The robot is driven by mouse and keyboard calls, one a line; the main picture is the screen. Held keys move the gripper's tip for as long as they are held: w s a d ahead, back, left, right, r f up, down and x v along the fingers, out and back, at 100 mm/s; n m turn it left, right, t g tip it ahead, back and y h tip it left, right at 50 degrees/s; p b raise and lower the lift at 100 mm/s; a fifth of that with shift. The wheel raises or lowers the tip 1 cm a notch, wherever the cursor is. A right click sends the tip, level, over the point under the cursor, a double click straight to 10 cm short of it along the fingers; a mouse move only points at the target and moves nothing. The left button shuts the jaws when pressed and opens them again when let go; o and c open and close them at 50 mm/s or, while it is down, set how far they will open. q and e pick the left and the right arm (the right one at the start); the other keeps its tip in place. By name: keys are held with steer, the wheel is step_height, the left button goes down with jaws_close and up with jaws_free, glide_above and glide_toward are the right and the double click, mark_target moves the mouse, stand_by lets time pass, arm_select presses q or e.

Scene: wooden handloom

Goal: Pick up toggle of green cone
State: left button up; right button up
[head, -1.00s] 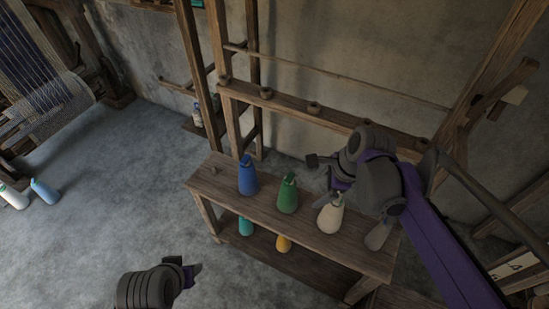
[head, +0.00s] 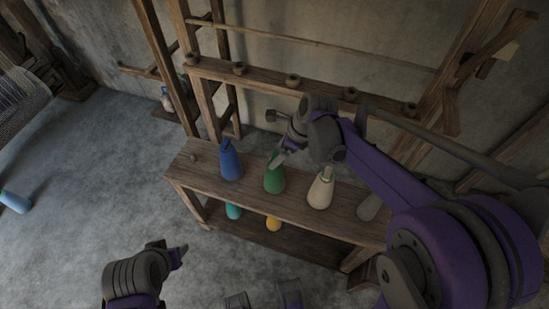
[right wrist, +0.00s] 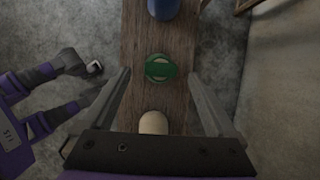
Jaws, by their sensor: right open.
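The green cone (head: 274,182) stands upright on the wooden bench, between a blue cone and a cream cone. Its top is partly hidden by my right gripper (head: 277,140) in the head view. In the right wrist view the green cone (right wrist: 158,68) is seen from above, with a green strip across its top, the toggle (right wrist: 160,70). My right gripper (right wrist: 158,76) is open and empty, its fingers on either side of the cone's top in that view, apart from it. My left gripper (head: 175,252) is low at the front left, away from the bench; its jaw opening is unclear.
The blue cone (head: 230,162) and cream cone (head: 320,190) flank the green one on the bench (head: 200,172). A grey cone (head: 368,207) stands further right. Teal (head: 233,210) and yellow (head: 273,223) cones are on the lower shelf. A wooden rail (head: 320,88) runs behind.

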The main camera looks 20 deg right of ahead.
steer(key=x, duration=0.2)
steer(key=shift+w+a+f, duration=0.1)
steer(key=shift+w+f, duration=0.05)
steer(key=shift+f, duration=0.1)
steer(key=c, duration=1.4)
steer(key=shift+r, duration=0.15)
step_height(320, 180, up, 10)
steer(key=p, duration=0.1)
